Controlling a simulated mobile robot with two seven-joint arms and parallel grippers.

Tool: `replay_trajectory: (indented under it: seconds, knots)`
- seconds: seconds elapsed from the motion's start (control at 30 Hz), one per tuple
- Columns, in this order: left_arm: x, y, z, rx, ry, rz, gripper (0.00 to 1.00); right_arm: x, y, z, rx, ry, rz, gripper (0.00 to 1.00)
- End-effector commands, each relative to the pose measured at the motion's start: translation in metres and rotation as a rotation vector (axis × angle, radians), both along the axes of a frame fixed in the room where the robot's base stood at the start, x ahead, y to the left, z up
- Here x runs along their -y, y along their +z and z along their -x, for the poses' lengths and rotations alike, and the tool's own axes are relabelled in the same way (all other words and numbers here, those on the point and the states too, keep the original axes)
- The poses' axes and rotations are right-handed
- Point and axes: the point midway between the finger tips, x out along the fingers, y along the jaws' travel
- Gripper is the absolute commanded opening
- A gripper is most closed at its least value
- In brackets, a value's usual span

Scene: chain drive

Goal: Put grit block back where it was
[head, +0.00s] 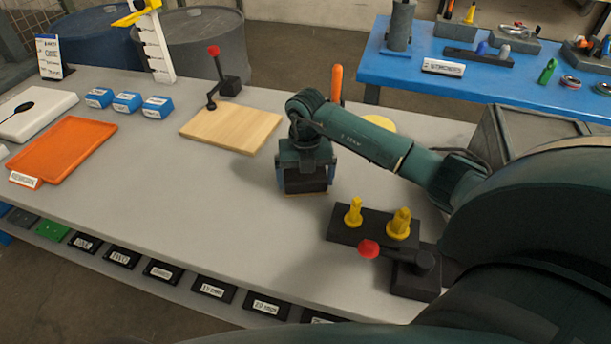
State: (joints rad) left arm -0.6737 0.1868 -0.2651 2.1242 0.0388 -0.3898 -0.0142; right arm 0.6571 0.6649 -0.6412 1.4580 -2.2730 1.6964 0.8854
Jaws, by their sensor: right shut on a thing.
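My right gripper (305,172) points down over the middle of the grey bench and is shut on a dark block, which I take for the grit block (306,187). A thin tan edge shows along the block's underside, at or just above the bench top; I cannot tell whether it touches. The gripper hides most of the block. My left gripper is not in view.
A wooden board (232,128) lies left of the gripper, with a red-knobbed lever (230,85) behind it. A black fixture with yellow pegs (372,225) stands close at the right. An orange tray (63,152) and blue boxes (127,102) are further left.

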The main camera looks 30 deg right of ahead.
Motion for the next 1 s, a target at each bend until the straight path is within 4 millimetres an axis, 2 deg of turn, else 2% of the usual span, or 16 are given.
replay_trajectory:
  seconds: [0.1, 0.13, 0.2, 0.4, 0.53, 0.67, 1.0]
  knots:
    - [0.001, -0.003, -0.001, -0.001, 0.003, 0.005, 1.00, 0.000, -0.003, 0.000, 0.001, 0.000, 0.000, 0.73]
    - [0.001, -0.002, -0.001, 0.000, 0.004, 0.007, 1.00, 0.000, -0.003, 0.000, 0.000, 0.000, 0.000, 0.96]
    - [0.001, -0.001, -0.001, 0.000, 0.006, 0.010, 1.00, 0.000, -0.003, 0.000, 0.000, 0.000, 0.000, 1.00]
    - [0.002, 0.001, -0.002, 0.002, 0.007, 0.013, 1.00, 0.000, -0.002, 0.000, 0.000, 0.000, 0.000, 1.00]
    - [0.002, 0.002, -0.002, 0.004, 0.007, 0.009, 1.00, 0.000, 0.007, -0.001, 0.002, 0.001, 0.001, 1.00]
    - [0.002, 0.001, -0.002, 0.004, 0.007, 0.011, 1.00, 0.001, 0.029, -0.001, 0.005, 0.002, 0.003, 1.00]
    - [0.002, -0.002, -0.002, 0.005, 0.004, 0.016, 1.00, 0.000, 0.099, -0.001, 0.003, 0.001, 0.001, 1.00]
